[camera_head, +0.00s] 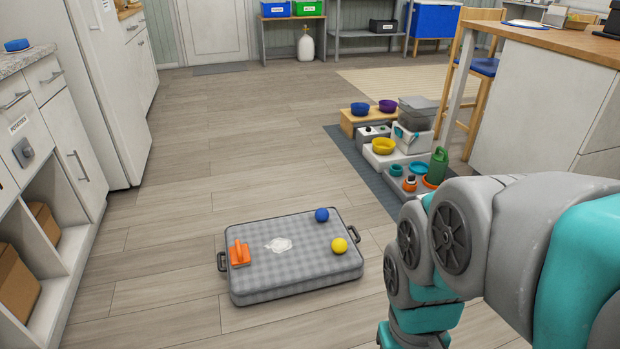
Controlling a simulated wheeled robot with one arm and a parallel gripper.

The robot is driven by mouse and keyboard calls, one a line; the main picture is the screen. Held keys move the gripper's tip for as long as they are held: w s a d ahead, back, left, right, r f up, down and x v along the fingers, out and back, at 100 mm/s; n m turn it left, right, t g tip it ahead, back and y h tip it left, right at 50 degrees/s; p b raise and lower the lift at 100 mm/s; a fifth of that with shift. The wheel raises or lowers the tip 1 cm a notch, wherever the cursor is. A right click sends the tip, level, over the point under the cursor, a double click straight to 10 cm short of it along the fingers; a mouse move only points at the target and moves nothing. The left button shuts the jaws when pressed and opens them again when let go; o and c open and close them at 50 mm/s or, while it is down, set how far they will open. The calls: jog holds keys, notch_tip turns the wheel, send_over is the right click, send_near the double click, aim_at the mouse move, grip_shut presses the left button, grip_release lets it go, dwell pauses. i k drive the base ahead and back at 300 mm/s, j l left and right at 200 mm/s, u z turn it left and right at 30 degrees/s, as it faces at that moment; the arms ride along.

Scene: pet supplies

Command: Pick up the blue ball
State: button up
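The blue ball (321,215) rests on the top back edge area of a grey checkered pet bed or cushion (285,274) with dark side handles, lying on the floor. A yellow ball (339,245) sits close to it, nearer and slightly right. An orange brush-like object (239,253) lies at the left of the cushion, and a white patch (279,245) shows near its middle. My grey and teal arm fills the lower right, to the right of the cushion. My gripper is out of the picture.
A grey mat (361,163) right of the cushion holds stepped stands with bowls, including a yellow bowl (383,146), and a green can (438,165). Cabinets (75,150) line the left; a counter (560,45) stands at right. Wooden floor left of and behind the cushion is clear.

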aim_at(322, 214)
jog(key=u, duration=0.6)
jog(key=i+l+u, duration=0.55)
jog(key=l, duration=0.15)
jog(key=i+l+u, duration=0.25)
jog(key=l, duration=0.15)
jog(key=i+l, duration=0.1)
jog(key=l, duration=0.3)
jog(key=i+l, duration=0.15)
jog(key=l, duration=0.2)
